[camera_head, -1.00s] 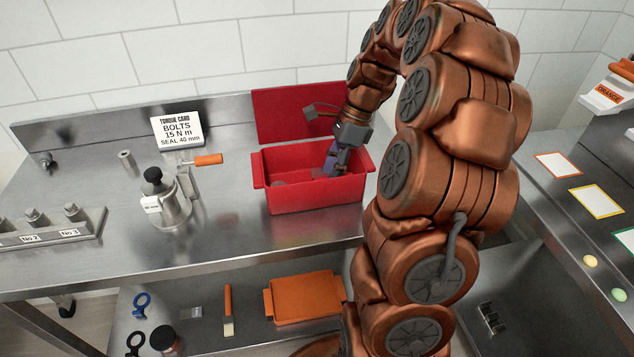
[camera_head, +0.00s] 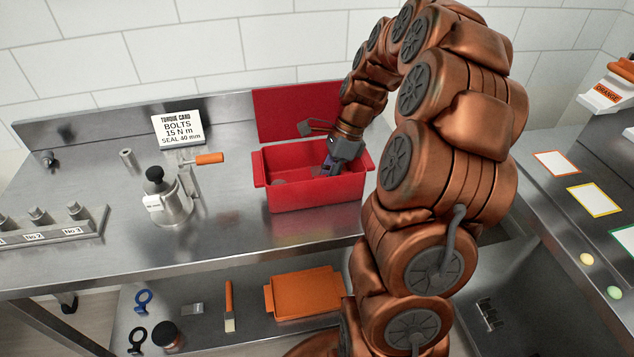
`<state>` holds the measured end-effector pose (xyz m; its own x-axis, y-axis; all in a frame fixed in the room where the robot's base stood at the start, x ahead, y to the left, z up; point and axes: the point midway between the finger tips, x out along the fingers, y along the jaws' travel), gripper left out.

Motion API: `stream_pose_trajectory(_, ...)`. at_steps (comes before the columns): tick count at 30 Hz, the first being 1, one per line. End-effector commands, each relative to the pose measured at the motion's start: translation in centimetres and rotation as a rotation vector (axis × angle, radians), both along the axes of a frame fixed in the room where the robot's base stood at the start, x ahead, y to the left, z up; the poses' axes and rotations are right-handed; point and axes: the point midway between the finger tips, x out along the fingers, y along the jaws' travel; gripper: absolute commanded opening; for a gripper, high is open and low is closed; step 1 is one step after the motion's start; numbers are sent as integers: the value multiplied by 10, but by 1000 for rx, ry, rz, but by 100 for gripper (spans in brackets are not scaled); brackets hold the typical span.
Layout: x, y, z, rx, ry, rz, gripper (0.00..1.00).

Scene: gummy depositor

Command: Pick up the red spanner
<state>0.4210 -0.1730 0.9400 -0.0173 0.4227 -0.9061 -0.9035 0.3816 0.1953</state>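My gripper (camera_head: 330,168) reaches down into the red box (camera_head: 318,196) on the steel bench. Its fingertips are inside the box, partly hidden by the front wall, and I cannot tell whether they are open or closed on anything. I make out no red spanner in this view; the inside of the box is mostly hidden. A small grey piece (camera_head: 280,181) shows on the box's floor at the left.
A torque card (camera_head: 178,130) stands behind. Below are an orange tray (camera_head: 304,294), a blue ring spanner (camera_head: 143,300) and a black one (camera_head: 137,340).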

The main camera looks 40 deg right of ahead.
Motion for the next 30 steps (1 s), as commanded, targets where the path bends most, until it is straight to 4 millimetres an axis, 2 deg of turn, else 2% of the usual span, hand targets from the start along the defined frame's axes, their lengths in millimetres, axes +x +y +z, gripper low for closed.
stream_pose_trajectory(17, 1, -1, 5, -2, -2, -1, 0)
stream_pose_trajectory(23, 1, 0, 34, -3, -6, 0, 0)
stream_pose_trajectory(30, 2, -2, 89, -7, -8, -1, 0)
